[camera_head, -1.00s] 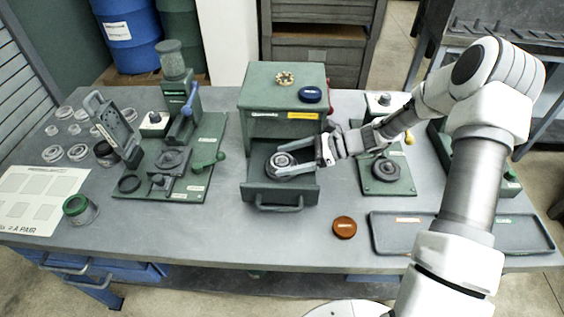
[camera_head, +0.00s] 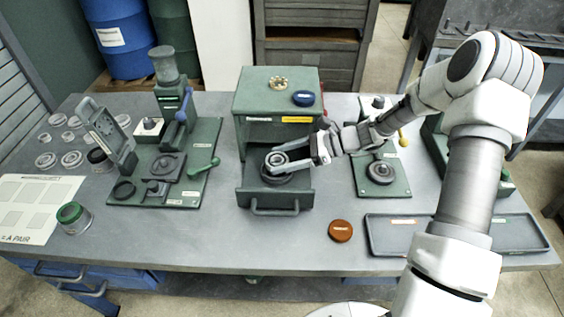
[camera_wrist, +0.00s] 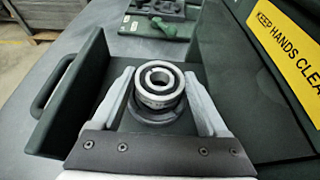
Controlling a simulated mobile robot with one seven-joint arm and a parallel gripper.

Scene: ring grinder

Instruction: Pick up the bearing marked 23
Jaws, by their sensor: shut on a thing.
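The bearing (camera_head: 277,158), a silver and dark ring, is between the fingers of my gripper (camera_head: 275,163), over the pulled-out drawer of the green machine (camera_head: 260,100). The bearing (camera_wrist: 160,82) also shows in the wrist view with a pale finger on each side. My gripper (camera_wrist: 159,88) is shut on it. A dark round seat (camera_head: 280,178) shows beneath the bearing in the drawer (camera_head: 252,193). The bearing appears slightly above this seat. No number is legible on the bearing.
The drawer's walls surround the gripper's work area closely. A yellow warning label (camera_wrist: 285,45) is on the machine front beside my gripper. An orange-brown disc (camera_head: 340,231) and a grey tray (camera_head: 395,237) lie at the front right. Table space left of the disc is clear.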

